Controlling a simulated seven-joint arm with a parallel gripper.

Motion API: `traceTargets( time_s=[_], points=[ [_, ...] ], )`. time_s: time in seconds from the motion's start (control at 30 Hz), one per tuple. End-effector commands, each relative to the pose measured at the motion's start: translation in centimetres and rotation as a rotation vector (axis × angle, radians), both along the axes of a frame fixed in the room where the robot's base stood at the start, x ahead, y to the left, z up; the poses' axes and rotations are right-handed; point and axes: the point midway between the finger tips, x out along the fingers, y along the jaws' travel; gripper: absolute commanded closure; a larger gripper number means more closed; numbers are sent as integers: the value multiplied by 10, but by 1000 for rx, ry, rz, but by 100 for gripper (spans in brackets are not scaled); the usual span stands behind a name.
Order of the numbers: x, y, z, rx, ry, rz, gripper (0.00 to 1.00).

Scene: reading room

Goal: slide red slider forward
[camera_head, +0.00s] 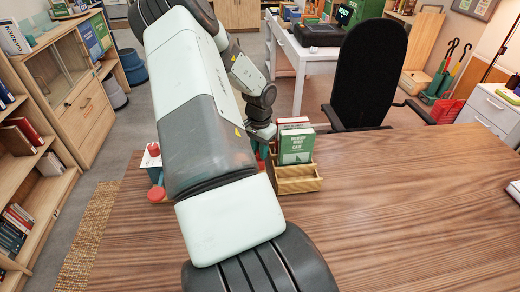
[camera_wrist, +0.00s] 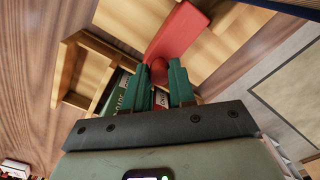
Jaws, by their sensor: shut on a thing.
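The red slider (camera_wrist: 180,32) shows in the wrist view as a red bar with a rounded red knob (camera_wrist: 159,72) at its near end. My gripper (camera_wrist: 159,66) has its two green fingers closed on either side of this knob. In the head view my arm hides most of the slider. Only a small red patch shows beside my gripper, left of the wooden book holder (camera_head: 298,185).
A red round object (camera_head: 156,194) lies on the table (camera_head: 400,210) left of my arm. The table's right side is mostly clear. A black chair (camera_head: 368,75) stands behind it.

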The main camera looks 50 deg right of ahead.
Motion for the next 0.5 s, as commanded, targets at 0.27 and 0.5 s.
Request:
traceTargets(
  time_s=[0.27, 0.5],
  points=[
    [18, 18, 0, 2, -2, 3, 100],
    [18, 18, 0, 2, -2, 2, 63]
  ],
)
